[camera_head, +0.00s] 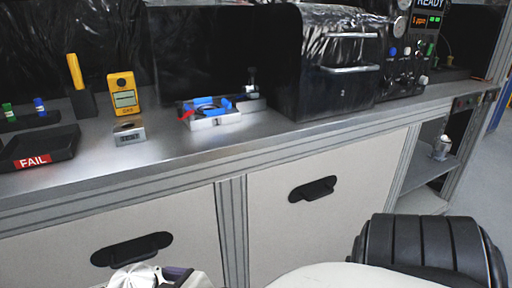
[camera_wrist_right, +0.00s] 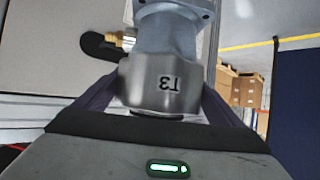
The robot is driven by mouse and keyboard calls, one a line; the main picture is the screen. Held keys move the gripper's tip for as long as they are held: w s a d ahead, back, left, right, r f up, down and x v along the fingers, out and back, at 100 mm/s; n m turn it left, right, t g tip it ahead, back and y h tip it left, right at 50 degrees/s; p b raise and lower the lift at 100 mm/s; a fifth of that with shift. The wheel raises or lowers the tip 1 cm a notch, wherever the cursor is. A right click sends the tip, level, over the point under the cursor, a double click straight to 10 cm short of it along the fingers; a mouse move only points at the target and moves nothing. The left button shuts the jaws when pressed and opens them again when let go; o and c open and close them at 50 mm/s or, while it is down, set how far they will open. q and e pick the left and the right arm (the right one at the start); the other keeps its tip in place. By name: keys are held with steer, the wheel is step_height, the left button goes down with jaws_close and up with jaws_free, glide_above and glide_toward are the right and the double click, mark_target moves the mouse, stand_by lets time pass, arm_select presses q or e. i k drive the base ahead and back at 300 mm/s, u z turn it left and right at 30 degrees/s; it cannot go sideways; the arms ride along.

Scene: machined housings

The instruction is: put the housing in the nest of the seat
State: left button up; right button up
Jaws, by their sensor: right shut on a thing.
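The housing (camera_wrist_right: 165,85) is a grey metal casting marked "13" with a brass fitting on its side. In the right wrist view it sits between the two fingers of my right gripper (camera_wrist_right: 155,100), which is shut on it. In the head view the housing (camera_head: 136,277) shows only partly at the bottom edge, in front of the cabinet and apart from the bench. The seat appears to be the metal fixture (camera_head: 216,121) with blue and red parts on the bench top, beyond the gripper. Its nest is too small to make out. My left gripper is not in view.
A black tray labelled FAIL (camera_head: 40,148), a small metal block (camera_head: 129,133) and a yellow gas meter (camera_head: 124,93) stand left of the fixture. A black machine (camera_head: 335,75) stands to its right. Bench top between block and fixture is clear. Cabinet handles (camera_head: 313,189) stick out below.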

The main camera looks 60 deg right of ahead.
mark_target(212, 108)
steer(key=z, duration=1.2)
